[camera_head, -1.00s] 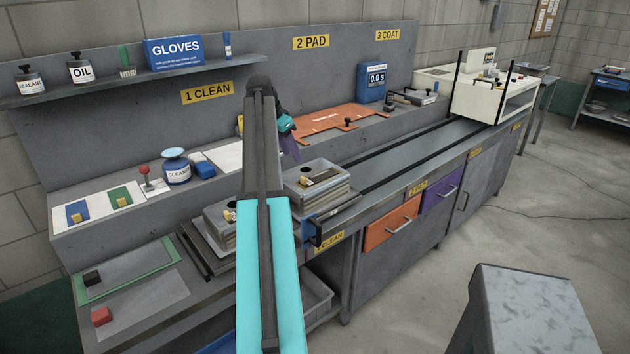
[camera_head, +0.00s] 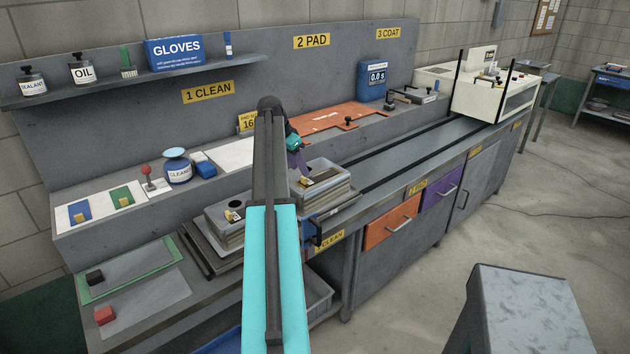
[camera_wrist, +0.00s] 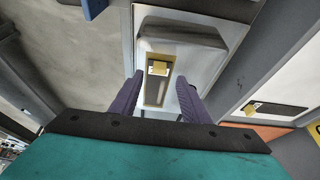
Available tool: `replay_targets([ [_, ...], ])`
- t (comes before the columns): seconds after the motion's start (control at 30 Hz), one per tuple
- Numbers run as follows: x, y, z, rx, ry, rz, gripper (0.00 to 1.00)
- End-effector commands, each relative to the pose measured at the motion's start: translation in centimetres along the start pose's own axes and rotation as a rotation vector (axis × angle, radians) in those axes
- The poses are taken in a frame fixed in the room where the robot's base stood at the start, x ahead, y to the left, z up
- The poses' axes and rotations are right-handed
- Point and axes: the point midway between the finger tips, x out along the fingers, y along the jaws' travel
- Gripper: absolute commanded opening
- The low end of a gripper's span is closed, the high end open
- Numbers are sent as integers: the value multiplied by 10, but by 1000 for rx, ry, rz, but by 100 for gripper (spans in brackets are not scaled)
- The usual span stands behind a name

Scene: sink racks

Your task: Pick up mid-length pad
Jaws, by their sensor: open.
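My gripper (camera_head: 295,158) is open and empty, its purple fingers above the right-hand grey metal box (camera_head: 335,186). In the wrist view my gripper (camera_wrist: 160,78) has a finger on each side of a long narrow strip with a yellow tab (camera_wrist: 158,68), set in the top of the box (camera_wrist: 183,40). The yellow tab also shows in the head view (camera_head: 306,183). I cannot tell whether this strip is the mid-length pad, or whether the fingers touch it. A second grey box (camera_head: 215,220) stands to the left, partly behind my arm.
Blue (camera_head: 79,212) and green (camera_head: 121,197) pieces with yellow tabs lie on white cards at left. A cleaner jar (camera_head: 178,170) and an orange mat (camera_head: 322,121) sit on the raised ledge. Dark rails (camera_head: 415,137) run right along the clear bench.

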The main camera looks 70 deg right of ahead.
Motion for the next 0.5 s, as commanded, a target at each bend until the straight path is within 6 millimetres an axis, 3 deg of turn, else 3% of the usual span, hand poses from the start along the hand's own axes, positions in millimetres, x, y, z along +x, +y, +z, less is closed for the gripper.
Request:
replay_targets([
  [0.23, 9, 0, 0, 0, -1, 1, 42],
  [0.5, 34, 1, 0, 1, -1, 2, 42],
])
